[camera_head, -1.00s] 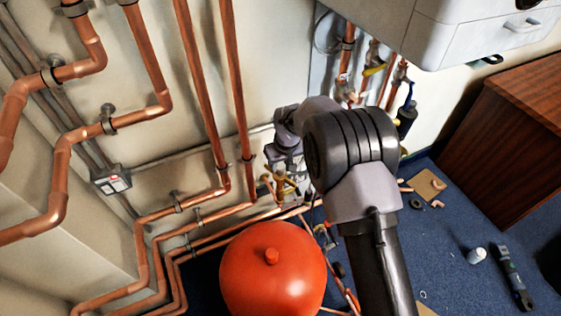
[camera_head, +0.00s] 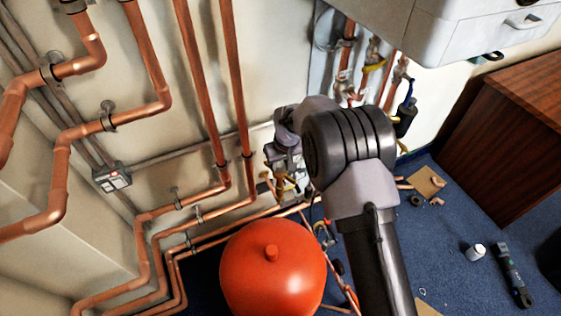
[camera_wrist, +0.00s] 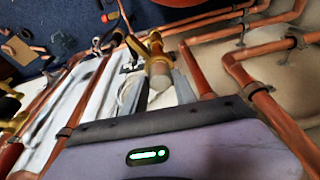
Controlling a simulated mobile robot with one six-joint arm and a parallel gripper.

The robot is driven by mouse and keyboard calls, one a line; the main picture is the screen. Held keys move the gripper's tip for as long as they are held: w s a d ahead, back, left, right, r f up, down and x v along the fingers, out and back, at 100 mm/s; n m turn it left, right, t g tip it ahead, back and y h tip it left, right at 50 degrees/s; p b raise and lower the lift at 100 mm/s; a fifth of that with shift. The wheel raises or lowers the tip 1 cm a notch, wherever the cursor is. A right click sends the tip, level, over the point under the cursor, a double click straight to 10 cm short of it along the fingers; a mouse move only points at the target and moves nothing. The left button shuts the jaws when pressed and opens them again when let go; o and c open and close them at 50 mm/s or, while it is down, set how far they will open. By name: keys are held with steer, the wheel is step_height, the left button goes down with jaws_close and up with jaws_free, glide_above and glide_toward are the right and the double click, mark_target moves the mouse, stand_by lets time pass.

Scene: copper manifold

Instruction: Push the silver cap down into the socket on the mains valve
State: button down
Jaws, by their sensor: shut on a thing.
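My gripper (camera_wrist: 161,80) is shut on a pale silver cylinder, the silver cap (camera_wrist: 160,73), held between its two grey fingers in the wrist view. A brass fitting, apparently the mains valve (camera_wrist: 154,43), is just beyond the cap and close to the fingertips. I cannot tell whether the cap touches the socket or sits in it. In the head view, my gripper (camera_head: 283,168) is low by the wall pipes, left of my forearm. The brass valve (camera_head: 284,188) shows just below it. The cap cannot be made out there.
A red round tank (camera_head: 272,270) stands close below my gripper. Copper pipes (camera_head: 205,100) run down the wall and along the floor.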

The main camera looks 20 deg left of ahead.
steer(key=shift+f, duration=0.25)
steer(key=c, duration=0.9)
jaws_free()
steer(key=p+v, duration=0.7)
steer(key=v, duration=1)
steer(key=shift+r, duration=0.25)
steer(key=shift+s+d, duration=0.15)
